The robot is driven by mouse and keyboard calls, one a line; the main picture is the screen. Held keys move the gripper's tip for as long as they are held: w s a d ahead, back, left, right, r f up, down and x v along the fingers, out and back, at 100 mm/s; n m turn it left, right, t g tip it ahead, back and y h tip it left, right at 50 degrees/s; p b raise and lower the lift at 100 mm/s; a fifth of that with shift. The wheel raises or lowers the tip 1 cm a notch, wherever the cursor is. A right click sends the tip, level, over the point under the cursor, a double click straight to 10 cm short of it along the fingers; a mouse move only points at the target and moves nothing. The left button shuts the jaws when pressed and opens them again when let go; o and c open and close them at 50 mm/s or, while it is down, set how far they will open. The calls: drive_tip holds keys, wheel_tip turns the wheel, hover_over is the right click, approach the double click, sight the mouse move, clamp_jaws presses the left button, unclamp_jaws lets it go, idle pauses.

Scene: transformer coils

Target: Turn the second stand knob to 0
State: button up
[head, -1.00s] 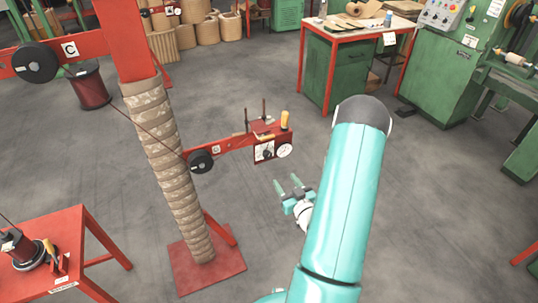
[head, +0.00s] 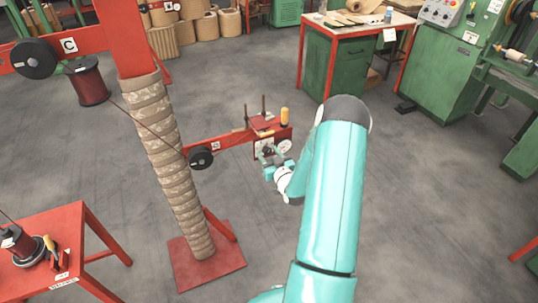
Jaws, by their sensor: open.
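The red stand arm (head: 235,139) reaches right from the wrapped column and ends in a red box with a white dial (head: 285,147) on its face. A yellow-orange handle (head: 284,117) stands upright on top of the box. My gripper (head: 267,150) is open, with its teal fingers in front of the box's face. The fingers and my wrist hide much of the face, including any knob there. I cannot tell whether the fingers touch anything or what the dial reads.
The wrapped column (head: 172,165) stands on a red base plate (head: 207,262) left of my arm. A red table (head: 55,240) with a spool is at lower left. A green workbench (head: 345,60) and green machine (head: 440,60) stand behind. Open floor lies to the right.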

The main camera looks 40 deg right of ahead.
drive_tip(key=shift+w, duration=0.1)
drive_tip(key=c, duration=0.9)
drive_tip(key=shift+c, duration=0.2)
